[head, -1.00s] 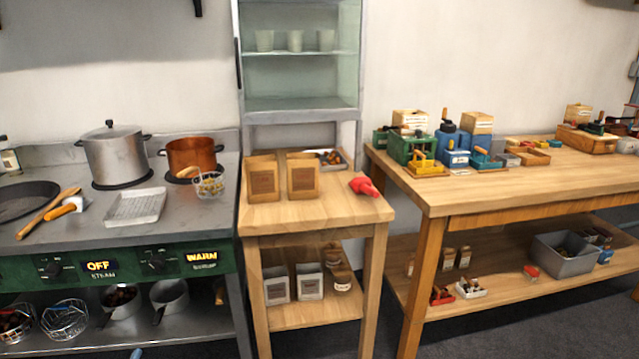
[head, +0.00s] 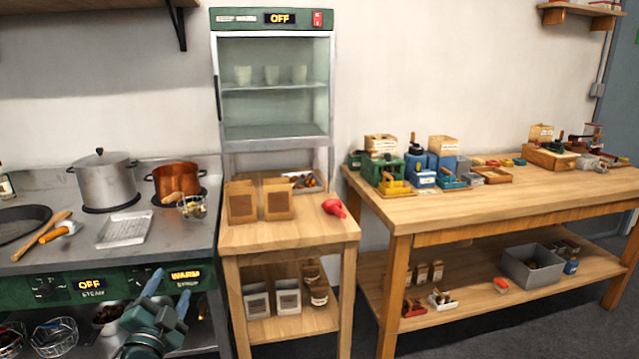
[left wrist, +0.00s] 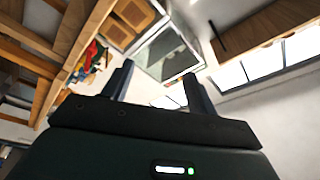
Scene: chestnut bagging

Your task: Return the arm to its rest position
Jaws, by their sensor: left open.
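My left gripper (head: 166,297) is at the lower left of the head view, in front of the green stove front. Its two fingers are apart with nothing between them. In the left wrist view the open fingers (left wrist: 156,88) point toward the glass cabinet and the wooden furniture, which look tilted. My right gripper is in neither view.
The steel stove counter (head: 165,235) holds a large pot (head: 104,182), a copper pot and a perforated tray (head: 125,230). A small wooden table (head: 290,236) carries two paper bags and a red object (head: 334,208). A workbench (head: 420,207) with tools stands at right.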

